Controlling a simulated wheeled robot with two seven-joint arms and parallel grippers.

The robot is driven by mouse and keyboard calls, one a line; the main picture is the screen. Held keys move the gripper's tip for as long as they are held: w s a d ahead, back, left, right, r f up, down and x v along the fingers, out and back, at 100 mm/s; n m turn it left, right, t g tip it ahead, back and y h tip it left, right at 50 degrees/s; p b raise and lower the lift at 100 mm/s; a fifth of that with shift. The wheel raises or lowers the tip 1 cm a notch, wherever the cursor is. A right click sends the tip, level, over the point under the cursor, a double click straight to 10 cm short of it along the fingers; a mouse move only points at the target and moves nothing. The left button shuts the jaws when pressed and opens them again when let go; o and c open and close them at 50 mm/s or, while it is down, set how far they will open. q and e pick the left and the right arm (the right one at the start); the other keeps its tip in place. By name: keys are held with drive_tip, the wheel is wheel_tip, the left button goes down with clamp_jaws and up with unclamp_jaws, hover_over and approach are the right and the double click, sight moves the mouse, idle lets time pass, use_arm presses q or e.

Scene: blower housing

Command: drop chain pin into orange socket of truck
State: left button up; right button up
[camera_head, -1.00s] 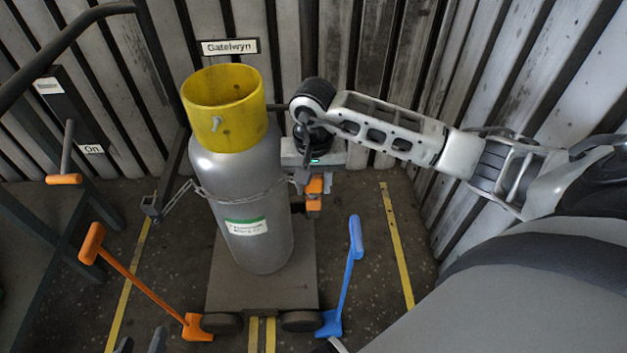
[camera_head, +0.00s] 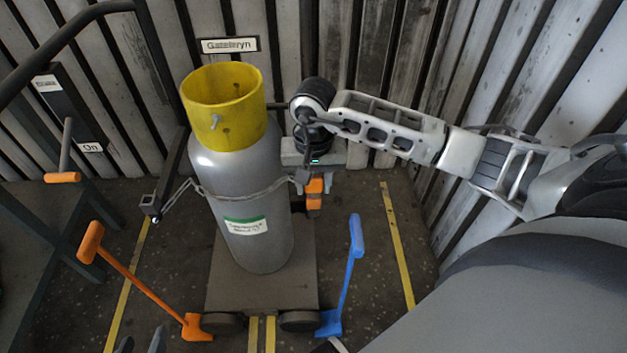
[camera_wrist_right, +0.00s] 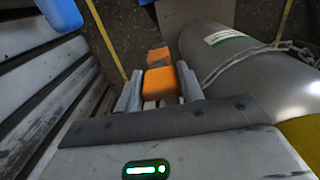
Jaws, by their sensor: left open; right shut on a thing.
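My right gripper (camera_head: 312,172) is beside the grey gas cylinder (camera_head: 250,235), at the truck's right side. In the right wrist view its two grey fingers (camera_wrist_right: 160,90) are shut around an orange block (camera_wrist_right: 160,84), which appears to be the chain pin's grip. A second orange part (camera_wrist_right: 158,56), likely the truck's socket, lies just beyond it; I cannot tell whether they touch. In the head view the orange parts (camera_head: 314,187) show below the gripper, partly hidden. The chain (camera_head: 245,199) crosses the cylinder's front. My left gripper's open fingertips (camera_head: 141,343) show at the bottom edge.
The cylinder has a yellow collar (camera_head: 225,103) and stands on the truck's brown base plate (camera_head: 262,291). An orange-handled lever (camera_head: 140,283) stands left, a blue one (camera_head: 347,275) right. A dark frame (camera_head: 45,220) is at far left, a slatted wall behind.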

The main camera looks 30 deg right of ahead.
drive_tip(key=o, duration=1.1)
drive_tip(key=shift+r, duration=0.1)
use_arm(q)
drive_tip(key=shift+s+a+r+t+p, duration=0.1)
drive_tip(key=shift+a+r+t+p, duration=0.1)
drive_tip(key=shift+r+p, duration=0.5)
drive_tip(key=shift+a+r+t+p, duration=0.1)
drive_tip(key=shift+a+r+p, duration=0.15)
drive_tip(key=shift+r, duration=0.75)
use_arm(e)
drive_tip(key=shift+r, duration=7.85)
